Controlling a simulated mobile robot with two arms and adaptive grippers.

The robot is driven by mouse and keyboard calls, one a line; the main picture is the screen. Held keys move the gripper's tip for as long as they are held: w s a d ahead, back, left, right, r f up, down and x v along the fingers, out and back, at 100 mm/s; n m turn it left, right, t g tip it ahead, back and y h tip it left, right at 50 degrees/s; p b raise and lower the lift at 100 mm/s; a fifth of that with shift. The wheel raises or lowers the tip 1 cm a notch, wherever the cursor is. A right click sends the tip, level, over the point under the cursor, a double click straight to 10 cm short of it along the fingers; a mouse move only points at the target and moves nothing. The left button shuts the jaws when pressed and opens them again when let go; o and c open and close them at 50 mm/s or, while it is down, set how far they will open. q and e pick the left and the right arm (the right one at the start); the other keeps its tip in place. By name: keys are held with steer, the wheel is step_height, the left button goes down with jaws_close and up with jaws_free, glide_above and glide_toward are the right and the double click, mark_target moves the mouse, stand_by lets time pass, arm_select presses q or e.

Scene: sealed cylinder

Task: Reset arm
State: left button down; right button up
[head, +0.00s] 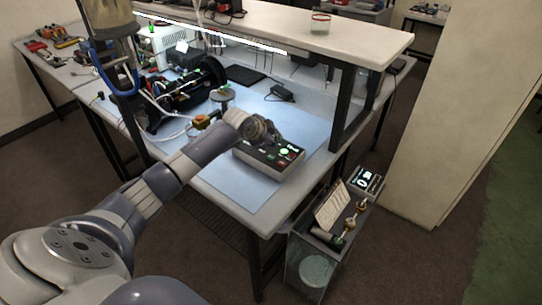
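My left arm comes in from the lower left and reaches over the workbench (228,186). Its end, with my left gripper (262,130), is a small dark shape just behind and above a control box (270,156) with lit green buttons. The fingers are too small and partly hidden to tell whether they are open or shut, and I cannot tell if they touch anything. My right gripper is not in view. A clear-walled tank (308,262) with a pale round thing inside stands beside the bench at the lower right.
Black machinery (185,95) with cables stands on the bench at the left. A tall cream cabinet (455,120) is at the right. Dark carpet is open between the tank and cabinet.

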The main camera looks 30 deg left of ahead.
arm_select(q)
steer(key=shift+d+f, duration=0.1)
stand_by(0.3)
